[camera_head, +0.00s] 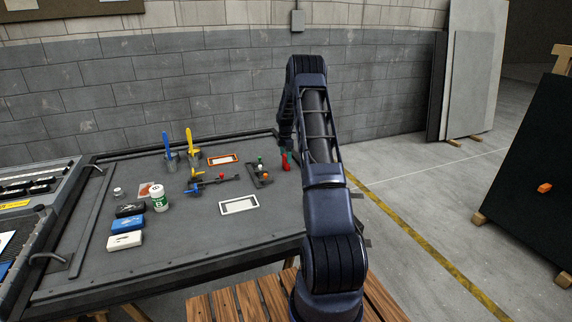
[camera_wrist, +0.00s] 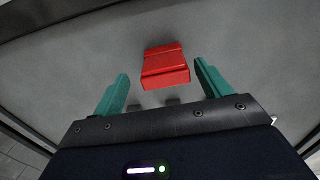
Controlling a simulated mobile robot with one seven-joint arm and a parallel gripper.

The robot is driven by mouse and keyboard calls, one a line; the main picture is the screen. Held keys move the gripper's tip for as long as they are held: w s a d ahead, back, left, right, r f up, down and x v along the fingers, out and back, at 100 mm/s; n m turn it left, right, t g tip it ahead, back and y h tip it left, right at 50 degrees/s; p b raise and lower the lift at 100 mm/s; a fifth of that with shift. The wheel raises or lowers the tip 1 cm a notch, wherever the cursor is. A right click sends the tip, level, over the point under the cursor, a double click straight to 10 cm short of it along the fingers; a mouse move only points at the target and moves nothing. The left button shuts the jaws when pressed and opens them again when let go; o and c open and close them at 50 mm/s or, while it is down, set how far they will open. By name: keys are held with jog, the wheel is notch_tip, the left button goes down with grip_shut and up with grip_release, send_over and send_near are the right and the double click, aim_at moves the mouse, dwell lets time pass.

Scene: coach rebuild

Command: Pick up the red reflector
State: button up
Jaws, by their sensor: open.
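The red reflector (camera_wrist: 166,66) is a small red block on the grey table top in the wrist view. In that picture it lies between the tips of the green fingers of my gripper (camera_wrist: 160,72), with a gap on each side. My gripper is open and empty; the wrist view does not show clearly how high the tips are above the table. In the head view my gripper (camera_head: 288,157) is at the table's right back part, with the red reflector (camera_head: 285,164) showing in part by the fingers. My arm hides some of the area around it.
The table (camera_head: 200,260) also holds a dark bracket (camera_head: 262,176), a white frame (camera_head: 239,205), an orange frame (camera_head: 223,160), a white jar (camera_head: 160,198) and cups with blue and yellow handles. A block wall stands behind. The front of the table is clear.

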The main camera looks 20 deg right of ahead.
jog(key=f, duration=0.4)
jog(key=shift+s+f, duration=0.2)
jog(key=shift+s, duration=0.1)
jog(key=shift+c, duration=0.3)
jog(key=c, duration=1)
